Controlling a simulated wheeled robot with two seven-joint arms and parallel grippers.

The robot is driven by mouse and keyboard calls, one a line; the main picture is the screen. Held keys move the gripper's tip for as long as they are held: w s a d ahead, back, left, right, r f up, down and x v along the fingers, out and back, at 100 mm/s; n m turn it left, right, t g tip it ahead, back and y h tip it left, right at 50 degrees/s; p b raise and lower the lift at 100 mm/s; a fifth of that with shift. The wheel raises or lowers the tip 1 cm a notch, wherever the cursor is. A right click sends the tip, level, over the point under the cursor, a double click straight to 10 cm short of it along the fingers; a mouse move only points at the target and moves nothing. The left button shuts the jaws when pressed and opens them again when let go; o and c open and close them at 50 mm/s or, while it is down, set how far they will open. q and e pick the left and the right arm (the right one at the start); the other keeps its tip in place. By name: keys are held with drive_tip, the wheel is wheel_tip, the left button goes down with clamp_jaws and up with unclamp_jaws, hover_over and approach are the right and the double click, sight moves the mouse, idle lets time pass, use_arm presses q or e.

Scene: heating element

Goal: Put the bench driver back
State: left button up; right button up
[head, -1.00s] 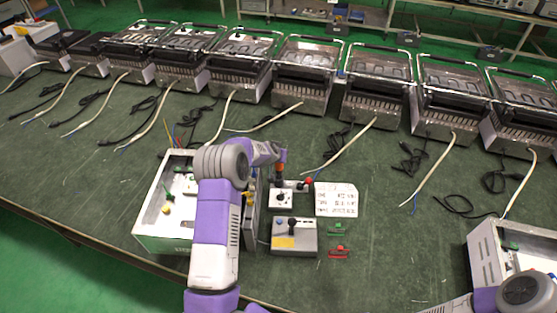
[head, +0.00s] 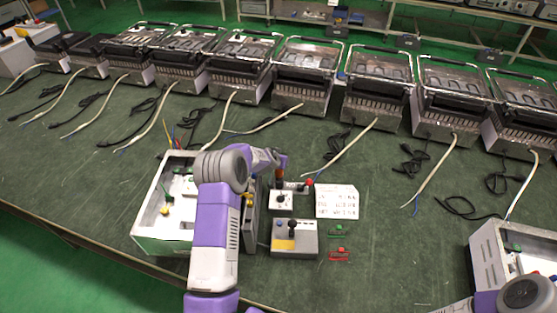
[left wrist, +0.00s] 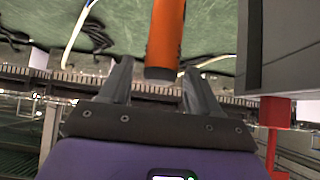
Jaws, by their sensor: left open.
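The bench driver shows as an orange handle (left wrist: 165,38) in the left wrist view, hanging in from the top edge. In the head view a small orange part (head: 281,161) shows at the end of my left arm, above the small control boxes. My left gripper (left wrist: 158,68) is open, with one finger on either side of the handle's end and gaps visible on both sides. The driver's shaft and tip are hidden. My right arm shows at the lower right of the head view; its gripper is out of view.
A white open case (head: 150,222) stands left of my left arm. A joystick box (head: 295,240), a knob box (head: 281,202) and a label card (head: 337,202) sit to the right. Green (head: 338,231) and red (head: 339,254) clips lie nearby. Several metal heaters line the back.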

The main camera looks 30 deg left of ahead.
use_arm(q)
drive_tip(key=shift+r, duration=0.1)
drive_tip(key=shift+r, duration=0.15)
drive_tip(key=shift+s+r+p, duration=0.2)
drive_tip(key=shift+r+p, duration=0.15)
drive_tip(key=p+v, duration=0.1)
drive_tip(key=v, duration=1)
drive_tip(key=shift+s+d+r, duration=0.1)
drive_tip(key=shift+s, duration=0.05)
